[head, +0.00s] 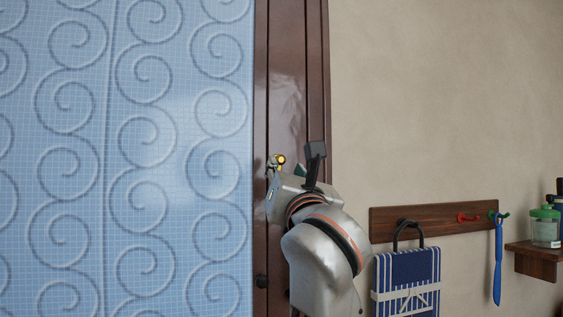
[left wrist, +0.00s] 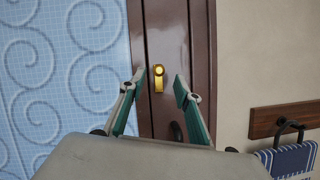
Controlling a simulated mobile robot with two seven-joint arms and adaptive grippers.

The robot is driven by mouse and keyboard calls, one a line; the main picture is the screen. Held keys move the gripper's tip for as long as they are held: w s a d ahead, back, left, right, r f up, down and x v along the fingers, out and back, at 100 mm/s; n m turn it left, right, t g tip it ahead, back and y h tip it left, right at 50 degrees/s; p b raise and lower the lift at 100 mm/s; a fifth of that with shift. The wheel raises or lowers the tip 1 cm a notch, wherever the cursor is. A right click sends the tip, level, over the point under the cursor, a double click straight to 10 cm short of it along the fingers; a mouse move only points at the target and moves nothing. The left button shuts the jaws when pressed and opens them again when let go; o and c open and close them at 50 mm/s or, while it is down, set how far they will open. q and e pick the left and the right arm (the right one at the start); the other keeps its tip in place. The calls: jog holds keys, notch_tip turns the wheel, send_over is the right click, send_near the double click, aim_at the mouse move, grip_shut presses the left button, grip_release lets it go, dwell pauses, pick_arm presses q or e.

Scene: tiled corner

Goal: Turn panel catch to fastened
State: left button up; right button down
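The panel catch is a small gold piece on the dark brown door frame. In the left wrist view the catch (left wrist: 158,79) shows a round bright knob at the top and a short bar pointing straight down. In the head view the catch (head: 281,159) is partly hidden by my left gripper. My left gripper (head: 296,164) is in front of it. In the left wrist view the gripper (left wrist: 158,82) is open, its green-padded fingers on either side of the catch, with visible gaps and nothing held. My right gripper is in neither view.
A blue tiled panel (head: 130,150) with spiral relief fills the left.

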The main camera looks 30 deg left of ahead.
aim_at(281, 160)
pick_arm(q)
jog(key=x, duration=0.6)
jog(key=shift+w+a+r+p, duration=0.1)
jog(key=shift+w+a+p, duration=0.05)
jog(key=shift+a+p, duration=0.15)
grip_shut()
